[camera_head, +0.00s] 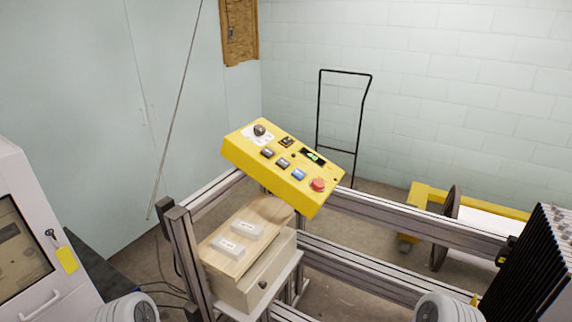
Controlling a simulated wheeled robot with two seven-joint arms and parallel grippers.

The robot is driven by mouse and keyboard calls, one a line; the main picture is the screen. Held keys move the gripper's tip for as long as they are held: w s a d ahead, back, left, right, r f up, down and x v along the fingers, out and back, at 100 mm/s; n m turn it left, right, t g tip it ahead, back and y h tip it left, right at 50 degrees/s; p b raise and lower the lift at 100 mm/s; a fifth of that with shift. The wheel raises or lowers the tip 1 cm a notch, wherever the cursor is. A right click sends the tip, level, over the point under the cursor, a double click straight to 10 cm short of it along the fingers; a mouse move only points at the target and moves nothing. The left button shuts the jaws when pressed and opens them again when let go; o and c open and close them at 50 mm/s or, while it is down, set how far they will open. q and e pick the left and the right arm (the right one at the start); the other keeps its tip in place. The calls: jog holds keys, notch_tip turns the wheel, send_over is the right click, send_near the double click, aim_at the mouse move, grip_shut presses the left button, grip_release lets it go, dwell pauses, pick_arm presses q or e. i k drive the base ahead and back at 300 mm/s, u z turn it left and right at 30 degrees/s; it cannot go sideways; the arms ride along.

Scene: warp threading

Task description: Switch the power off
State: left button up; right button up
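A yellow control panel (240,155) is tilted on the metal frame in the middle of the view. At its upper left is a rotary knob (260,130) on a white plate, with a small dark switch (287,142) to its right. A small display (312,156) glows green. Two dark buttons, a blue button (298,174) and a red round button (318,185) run along the lower side. I cannot tell which control is the power switch. Only grey rounded parts of my arms show at the bottom edge; both grippers are out of view.
A wooden-topped drawer box (250,275) with two small white labelled blocks stands below the panel. Metal rails (420,225) run right towards a dark ribbed stack (530,265). A white machine (40,230) is at left. A black hand truck (320,115) stands behind. Space above the panel is clear.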

aim_at(287, 141)
jog(key=u, duration=2.75)
jog(key=k, duration=1.2)
jog(key=z, duration=1.35)
jog(key=i, duration=0.5)
jog(key=u, duration=0.05)
